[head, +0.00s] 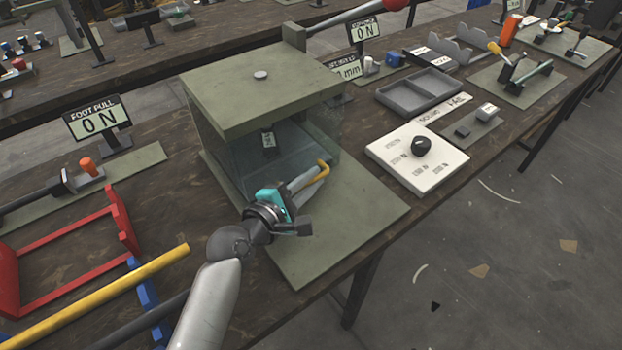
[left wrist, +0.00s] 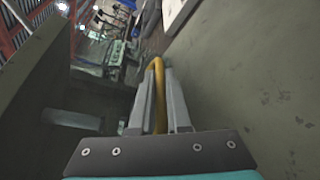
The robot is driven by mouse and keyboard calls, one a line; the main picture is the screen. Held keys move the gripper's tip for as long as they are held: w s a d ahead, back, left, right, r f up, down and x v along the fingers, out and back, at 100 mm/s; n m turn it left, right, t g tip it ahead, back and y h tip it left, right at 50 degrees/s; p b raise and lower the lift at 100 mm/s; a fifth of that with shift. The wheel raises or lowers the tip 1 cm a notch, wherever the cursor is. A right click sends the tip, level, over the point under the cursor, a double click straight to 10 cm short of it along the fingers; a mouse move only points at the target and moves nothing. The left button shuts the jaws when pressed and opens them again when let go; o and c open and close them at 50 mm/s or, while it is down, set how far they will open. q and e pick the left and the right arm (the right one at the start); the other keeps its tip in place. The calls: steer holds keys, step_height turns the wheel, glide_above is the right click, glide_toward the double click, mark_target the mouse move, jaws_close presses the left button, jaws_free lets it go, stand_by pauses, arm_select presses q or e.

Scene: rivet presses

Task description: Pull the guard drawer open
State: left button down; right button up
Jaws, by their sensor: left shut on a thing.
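The guard is a press with a thick green top (head: 255,85) and clear walls (head: 226,158) on a green base plate (head: 345,225). A yellow bar handle (head: 323,173) shows at its front, low down. My left gripper (head: 310,178) is shut on this handle, reaching in from the front left. In the left wrist view the yellow handle (left wrist: 157,85) runs between the two grey fingers (left wrist: 158,110). The arm and fingers hide part of the drawer front, and I cannot tell whether the drawer stands open. My right gripper is not in view.
A white dial panel (head: 418,160) and a grey tray (head: 418,92) lie to the right. A red frame (head: 70,265) and a yellow bar (head: 110,297) lie to the left near my arm. The base plate is clear in front of the handle.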

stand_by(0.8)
arm_select(q)
steer(key=shift+s+d, duration=0.2)
steer(key=shift+s, duration=0.05)
steer(key=s+d+p, duration=0.1)
steer(key=s, duration=0.1)
steer(key=s+d+p, duration=0.2)
steer(key=s, duration=0.1)
steer(key=s+d+p, duration=0.2)
steer(key=shift+s+d, duration=0.25)
steer(key=shift+s, duration=0.1)
steer(key=s+d, duration=0.2)
steer(key=s, duration=0.1)
steer(key=shift+d, duration=0.15)
steer(key=shift+s, duration=0.1)
steer(key=shift+f, duration=0.1)
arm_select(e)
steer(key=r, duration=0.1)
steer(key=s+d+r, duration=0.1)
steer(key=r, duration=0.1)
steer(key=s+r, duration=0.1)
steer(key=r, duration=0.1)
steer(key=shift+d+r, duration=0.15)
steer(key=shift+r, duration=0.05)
arm_select(q)
steer(key=c, duration=0.9)
jaws_free()
steer(key=shift+w, duration=0.2)
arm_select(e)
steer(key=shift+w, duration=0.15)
